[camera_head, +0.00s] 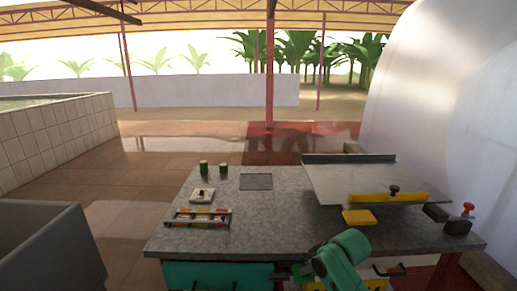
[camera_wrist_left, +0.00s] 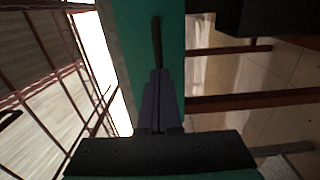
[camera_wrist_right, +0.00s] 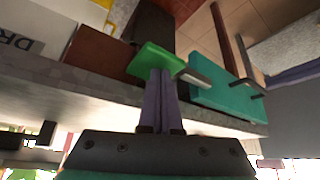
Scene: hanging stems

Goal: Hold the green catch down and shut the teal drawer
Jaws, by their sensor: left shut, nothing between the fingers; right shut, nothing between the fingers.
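The teal drawer (camera_head: 215,275) is under the front left of the table. Its teal front shows in the right wrist view (camera_wrist_right: 225,100) with a dark handle (camera_wrist_right: 243,86), and in the left wrist view (camera_wrist_left: 171,55). How far it stands open is unclear. My left gripper (camera_wrist_left: 157,74) is shut and empty, its tips at the lower end of the dark handle (camera_wrist_left: 156,38); contact is unclear. The green catch (camera_wrist_right: 156,59) lies right at the tips of my right gripper (camera_wrist_right: 160,74), which is shut and empty; whether it is pressed down is unclear.
The grey tabletop (camera_head: 270,215) carries a rack of coloured pieces (camera_head: 197,217), a switch plate (camera_head: 202,195), two green cylinders (camera_head: 204,167), a raised metal plate (camera_head: 365,180) and a yellow block (camera_head: 358,217).

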